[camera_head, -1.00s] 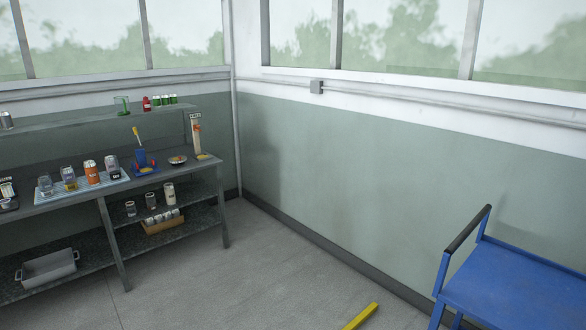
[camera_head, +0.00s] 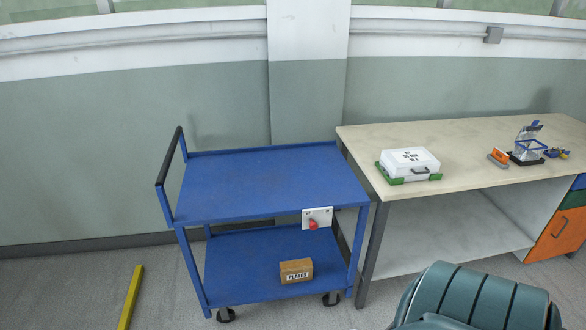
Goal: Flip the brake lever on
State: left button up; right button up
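A blue two-shelf cart (camera_head: 235,190) on casters stands against the wall near the middle of the view. A small white plate (camera_head: 326,213) is on the right end of the front edge of its top shelf. A red knob or lever (camera_head: 313,224) sits on this plate; its on or off position is too small to tell. Neither of my grippers is in view.
A cardboard box marked PLATES (camera_head: 296,271) lies on the cart's lower shelf. A table (camera_head: 470,135) at the right holds a white and green case (camera_head: 408,163) and small tools. A teal ribbed object (camera_head: 478,298) fills the bottom right. A yellow floor strip (camera_head: 130,298) lies at left.

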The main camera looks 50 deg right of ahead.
aim_at(313, 225)
jog(key=z, duration=1.3)
